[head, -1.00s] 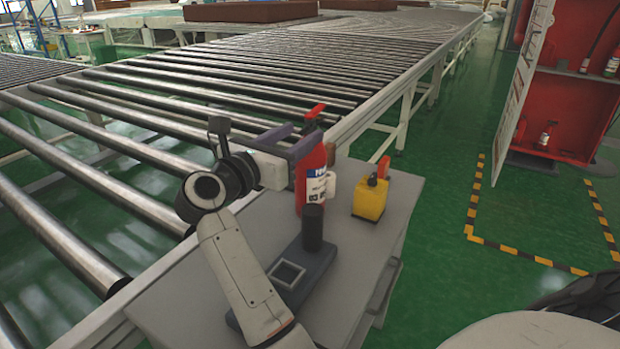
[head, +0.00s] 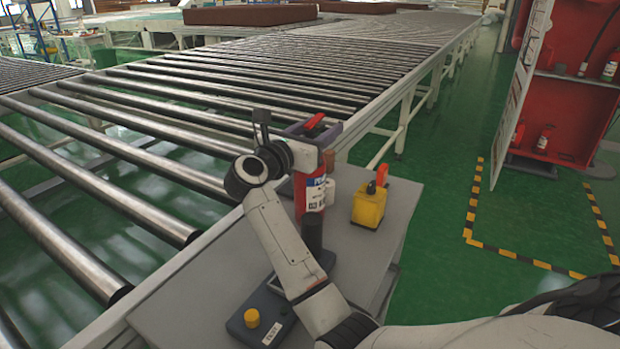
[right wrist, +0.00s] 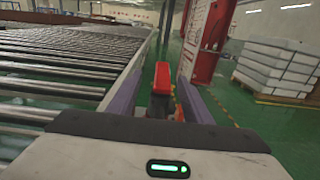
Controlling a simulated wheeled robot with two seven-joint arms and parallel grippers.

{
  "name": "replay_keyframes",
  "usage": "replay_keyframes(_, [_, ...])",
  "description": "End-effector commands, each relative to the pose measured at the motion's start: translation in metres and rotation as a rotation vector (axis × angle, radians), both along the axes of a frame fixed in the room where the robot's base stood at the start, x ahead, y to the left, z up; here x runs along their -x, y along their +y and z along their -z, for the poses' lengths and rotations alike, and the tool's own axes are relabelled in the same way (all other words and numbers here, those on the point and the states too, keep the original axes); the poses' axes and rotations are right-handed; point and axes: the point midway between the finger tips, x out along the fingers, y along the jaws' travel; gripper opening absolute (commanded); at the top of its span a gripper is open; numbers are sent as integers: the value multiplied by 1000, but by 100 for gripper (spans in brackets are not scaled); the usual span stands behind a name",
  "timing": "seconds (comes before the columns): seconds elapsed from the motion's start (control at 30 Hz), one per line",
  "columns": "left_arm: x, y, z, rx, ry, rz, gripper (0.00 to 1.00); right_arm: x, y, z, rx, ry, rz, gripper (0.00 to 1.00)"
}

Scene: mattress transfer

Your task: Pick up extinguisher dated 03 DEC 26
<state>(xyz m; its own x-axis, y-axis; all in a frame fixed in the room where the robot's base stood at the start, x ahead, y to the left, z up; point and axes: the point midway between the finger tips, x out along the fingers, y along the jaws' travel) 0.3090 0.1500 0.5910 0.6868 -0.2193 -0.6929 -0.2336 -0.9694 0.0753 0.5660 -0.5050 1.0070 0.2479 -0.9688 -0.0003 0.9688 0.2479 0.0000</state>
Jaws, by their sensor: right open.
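A red fire extinguisher (head: 302,200) with a white and blue label stands upright on a grey table (head: 365,252). Its date is too small to read. My right gripper (head: 318,130) is at its top, with the purple fingers on either side of the red handle. In the right wrist view the open fingers of my right gripper (right wrist: 160,95) flank the red handle (right wrist: 162,78), with a visible gap. My right forearm hides part of the extinguisher's left side. My left gripper is not in view.
A yellow box (head: 368,210) with a red top stands just right of the extinguisher. A dark device with a yellow button (head: 252,318) lies on the table. Roller conveyor (head: 150,150) borders the table. A red cabinet (head: 572,105) at right holds more extinguishers (head: 543,138).

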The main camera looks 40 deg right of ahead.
Motion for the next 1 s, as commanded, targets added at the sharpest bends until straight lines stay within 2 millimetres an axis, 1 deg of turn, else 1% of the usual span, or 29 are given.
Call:
replay_keyframes(0.03, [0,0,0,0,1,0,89,0,0,0,0,0,0,44])
replay_keyframes(0.17, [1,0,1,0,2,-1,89,0,0,0,0,0,0,22])
replay_keyframes(0.2, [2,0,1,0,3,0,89,0,0,0,0,0,0,15])
replay_keyframes(0.3, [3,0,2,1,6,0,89,0,1,0,0,0,0,0])
replay_keyframes(1.0, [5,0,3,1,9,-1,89,0,1,0,0,0,0,0])
